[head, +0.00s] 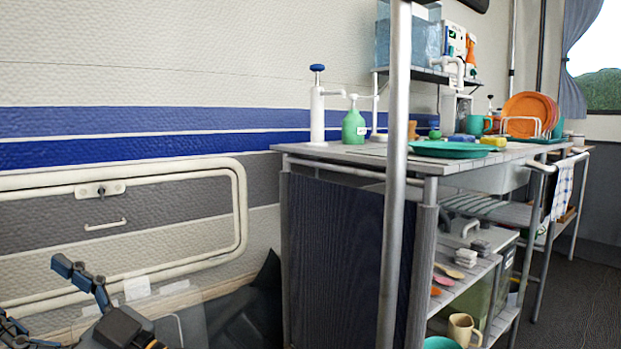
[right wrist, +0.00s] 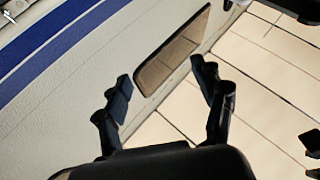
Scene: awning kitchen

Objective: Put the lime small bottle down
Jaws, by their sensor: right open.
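A green bottle with a white pump top (head: 354,126) stands upright on the counter (head: 345,152) in the head view. Its green is more mint than lime, so I cannot tell if it is the lime small bottle. No other bottle of lime colour is clear to me. My left gripper (head: 85,290) shows in part at the lower left of the head view, low in front of the wall and away from the counter. Its jaw opening is unclear. My right gripper (right wrist: 165,95) is open in the right wrist view, with nothing between its fingers.
A white bottle with a blue top (head: 317,105), a teal plate (head: 450,149), a yellow sponge (head: 493,141) and orange plates (head: 530,112) are on the counter. A metal post (head: 394,200) stands before it. Shelves below hold a beige mug (head: 463,328).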

